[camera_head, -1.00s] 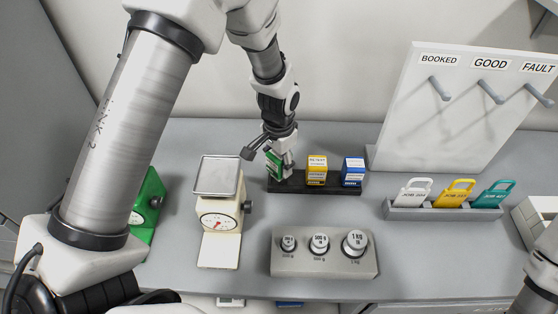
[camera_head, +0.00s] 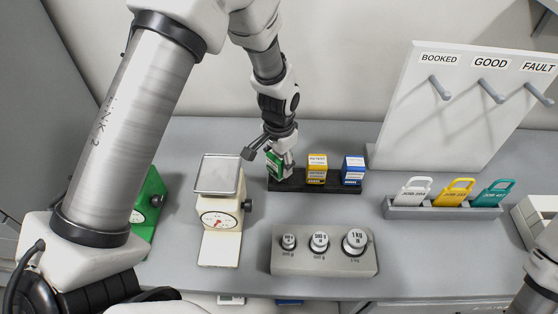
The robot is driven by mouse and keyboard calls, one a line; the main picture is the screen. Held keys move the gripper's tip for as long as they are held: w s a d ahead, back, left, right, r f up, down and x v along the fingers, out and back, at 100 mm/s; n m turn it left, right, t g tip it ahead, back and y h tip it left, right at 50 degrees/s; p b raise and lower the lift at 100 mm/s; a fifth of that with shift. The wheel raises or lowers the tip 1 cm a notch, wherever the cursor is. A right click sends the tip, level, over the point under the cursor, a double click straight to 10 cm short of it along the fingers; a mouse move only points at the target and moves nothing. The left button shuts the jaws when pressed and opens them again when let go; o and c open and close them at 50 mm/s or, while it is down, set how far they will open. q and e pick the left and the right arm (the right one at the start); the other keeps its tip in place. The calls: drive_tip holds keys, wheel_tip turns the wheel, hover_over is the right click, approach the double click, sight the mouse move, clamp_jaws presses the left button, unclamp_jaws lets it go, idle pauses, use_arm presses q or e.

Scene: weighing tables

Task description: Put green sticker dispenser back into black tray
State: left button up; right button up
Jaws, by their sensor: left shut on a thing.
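The green sticker dispenser (camera_head: 275,165) is at the left end of the black tray (camera_head: 334,187), partly hidden by my left gripper (camera_head: 279,162). My left gripper points down from above and is shut on the dispenser. The dispenser looks slightly tilted; whether its base touches the tray floor I cannot tell. A yellow dispenser (camera_head: 317,169) stands in the middle of the tray and a blue dispenser (camera_head: 353,170) at its right end. Only part of my right arm shows at the lower right; its gripper is out of view.
A cream scale (camera_head: 219,219) stands left of the tray, with a green scale (camera_head: 149,214) beyond it. A grey block of weights (camera_head: 324,260) sits in front. A tag rack (camera_head: 443,210) and a white hook board (camera_head: 455,110) are at right.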

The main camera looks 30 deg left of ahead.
use_arm(q)
drive_tip(key=shift+f, duration=0.5)
drive_tip(key=o, duration=1.1)
